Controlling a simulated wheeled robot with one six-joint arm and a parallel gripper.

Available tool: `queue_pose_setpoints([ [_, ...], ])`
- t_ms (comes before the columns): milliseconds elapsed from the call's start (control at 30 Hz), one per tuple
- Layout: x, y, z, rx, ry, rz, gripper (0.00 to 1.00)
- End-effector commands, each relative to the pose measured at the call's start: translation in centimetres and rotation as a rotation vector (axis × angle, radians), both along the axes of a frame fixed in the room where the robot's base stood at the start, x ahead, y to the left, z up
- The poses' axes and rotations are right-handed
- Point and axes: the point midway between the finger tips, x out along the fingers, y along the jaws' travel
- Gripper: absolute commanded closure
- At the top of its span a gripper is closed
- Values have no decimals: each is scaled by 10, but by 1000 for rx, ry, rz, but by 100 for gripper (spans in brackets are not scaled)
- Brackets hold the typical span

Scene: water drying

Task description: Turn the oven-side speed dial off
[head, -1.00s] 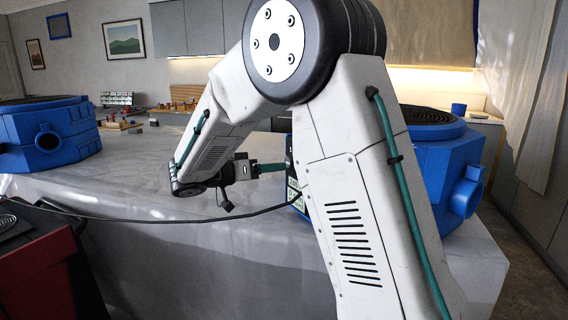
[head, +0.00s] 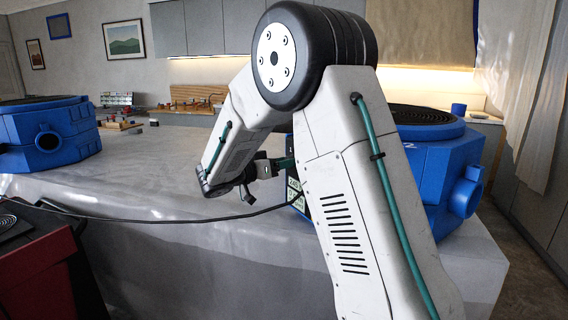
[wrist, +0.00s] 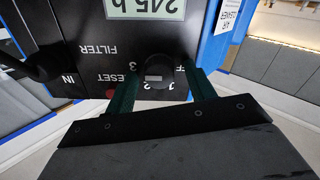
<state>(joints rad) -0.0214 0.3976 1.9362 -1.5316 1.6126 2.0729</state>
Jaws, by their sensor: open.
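In the wrist view a round black speed dial (wrist: 158,67) with a pale mark sits on a black control panel (wrist: 95,62). The panel's lettering is upside down, with a display and several numbers around the dial. My gripper (wrist: 160,72) is open, with one green finger on each side of the dial. I cannot tell whether the fingers touch it. In the head view my gripper (head: 284,162) reaches the near left face of the right blue machine (head: 428,180). My arm hides much of that machine, and the dial is not visible there.
Another blue machine (head: 48,138) stands at the left on the grey covered table (head: 150,180). A black cable (head: 150,222) crosses in front of the table. A dark red unit (head: 45,270) is at lower left. The table between the machines is mostly clear.

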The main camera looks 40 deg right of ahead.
Motion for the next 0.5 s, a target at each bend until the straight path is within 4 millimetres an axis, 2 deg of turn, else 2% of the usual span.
queue_pose_setpoints([
  [100,0,0,0,0,0,0,46],
  [267,0,1,0,0,0,0,90],
  [500,0,1,0,1,9,1,90],
])
